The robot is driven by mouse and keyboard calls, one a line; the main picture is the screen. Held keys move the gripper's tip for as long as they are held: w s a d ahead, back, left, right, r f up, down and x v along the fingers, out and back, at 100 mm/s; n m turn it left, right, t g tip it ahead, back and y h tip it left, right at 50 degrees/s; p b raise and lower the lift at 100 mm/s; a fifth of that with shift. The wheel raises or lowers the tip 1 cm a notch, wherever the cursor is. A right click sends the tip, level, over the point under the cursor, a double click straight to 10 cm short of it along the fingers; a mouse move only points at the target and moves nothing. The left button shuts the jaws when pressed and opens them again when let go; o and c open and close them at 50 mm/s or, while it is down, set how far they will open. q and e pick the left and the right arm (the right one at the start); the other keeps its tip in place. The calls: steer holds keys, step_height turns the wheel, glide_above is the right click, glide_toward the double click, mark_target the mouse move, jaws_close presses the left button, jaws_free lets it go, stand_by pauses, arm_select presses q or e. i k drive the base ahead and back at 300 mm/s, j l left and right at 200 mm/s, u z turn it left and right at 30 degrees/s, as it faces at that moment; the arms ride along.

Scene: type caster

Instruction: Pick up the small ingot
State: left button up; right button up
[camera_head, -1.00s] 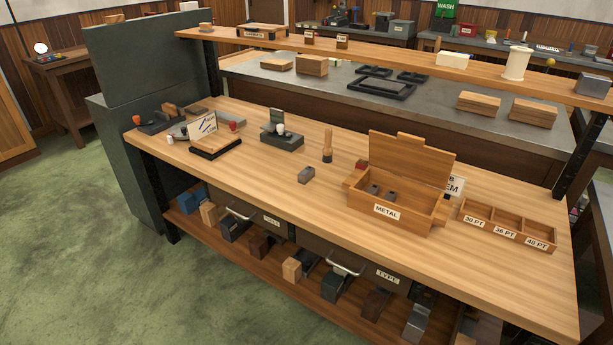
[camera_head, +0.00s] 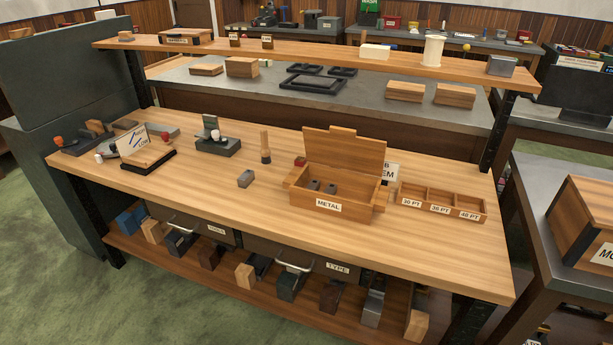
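A small grey metal block (camera_head: 245,178), which looks like an ingot, lies on the wooden workbench (camera_head: 235,215) to the left of the open wooden box labelled METAL (camera_head: 328,206). Inside that box are two more small grey blocks, a left one (camera_head: 314,185) and a right one (camera_head: 331,188). The box's lid stands raised at the back. I cannot tell for certain which block is the smallest. Neither of my grippers shows in the head view.
A sorting tray (camera_head: 440,210) with point-size labels stands right of the box. A wooden-handled tool (camera_head: 265,147) stands upright behind the loose block. A shelf (camera_head: 330,60) spans above the bench's back. Green floor (camera_head: 60,270) is open at front left.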

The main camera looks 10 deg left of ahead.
mark_target(246, 178)
steer(key=j+z, duration=0.2)
steer(key=z, duration=0.25)
steer(key=i+j+z, duration=0.1)
steer(key=j+z, duration=0.15)
steer(key=z, duration=0.2)
steer(key=j+z, duration=0.2)
steer(key=z, duration=0.25)
steer(key=k+j+z, duration=0.1)
steer(key=j+z, duration=0.15)
steer(key=k+j+z, duration=0.1)
steer(key=j+z, duration=0.15)
steer(key=j, duration=0.15)
steer(key=k+j+z, duration=0.4)
steer(key=j, duration=0.2)
steer(key=k+j+z, duration=0.15)
steer(key=j, duration=0.2)
steer(key=k+j+z, duration=0.15)
steer(key=j, duration=0.2)
steer(key=k+j, duration=0.7)
steer(key=j, duration=0.15)
steer(key=z, duration=0.05)
